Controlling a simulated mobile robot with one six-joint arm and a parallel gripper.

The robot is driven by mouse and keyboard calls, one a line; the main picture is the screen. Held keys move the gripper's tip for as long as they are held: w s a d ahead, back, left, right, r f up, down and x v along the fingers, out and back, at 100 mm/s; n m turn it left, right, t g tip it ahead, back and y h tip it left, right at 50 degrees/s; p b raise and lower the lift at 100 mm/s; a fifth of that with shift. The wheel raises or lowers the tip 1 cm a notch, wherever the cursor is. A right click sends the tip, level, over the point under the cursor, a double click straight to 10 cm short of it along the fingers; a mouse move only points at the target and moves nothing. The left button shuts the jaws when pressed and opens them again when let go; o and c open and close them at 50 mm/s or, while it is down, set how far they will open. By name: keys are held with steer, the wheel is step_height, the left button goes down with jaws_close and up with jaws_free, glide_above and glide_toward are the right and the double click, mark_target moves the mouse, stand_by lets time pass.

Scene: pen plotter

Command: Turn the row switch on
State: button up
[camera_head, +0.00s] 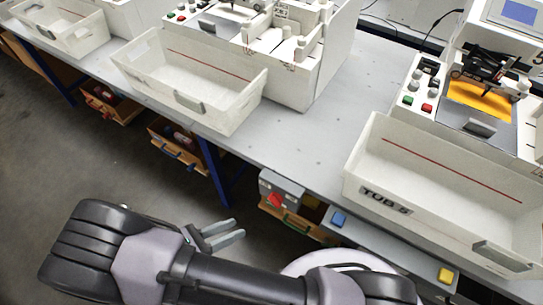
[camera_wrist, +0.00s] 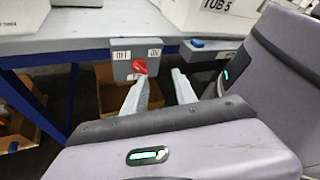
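The row switch (camera_wrist: 137,59) is a grey box with a red rotary knob (camera_wrist: 139,67), fixed under the front edge of the bench. Its labels read OFF at left and ON at right. The knob looks tilted, but its exact setting is hard to tell. In the head view the switch box (camera_head: 281,188) shows with its red knob (camera_head: 276,200). My gripper (camera_head: 240,228) is open and empty, in front of the bench and left of the switch in that view. In the wrist view my gripper (camera_wrist: 162,80) points toward the switch, its fingers apart, not touching the knob.
The bench (camera_head: 310,140) carries white tubs, one labelled TUB 5 (camera_head: 385,201), and plotter machines. A blue button (camera_head: 339,219) and a yellow button (camera_head: 446,275) sit on the front rail right of the switch. The floor in front is clear.

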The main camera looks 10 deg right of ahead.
steer(key=s+f+n+t+y, duration=0.1)
steer(key=s+f+n+t, duration=0.3)
steer(key=f+n+t, duration=0.5)
steer(key=b, duration=0.3)
glide_toward(275, 200)
steer(key=x, duration=0.7)
steer(key=shift+w+a+n+g+y, duration=0.2)
steer(key=shift+n+g+y, duration=0.1)
steer(key=shift+g+y, duration=0.1)
jaws_close()
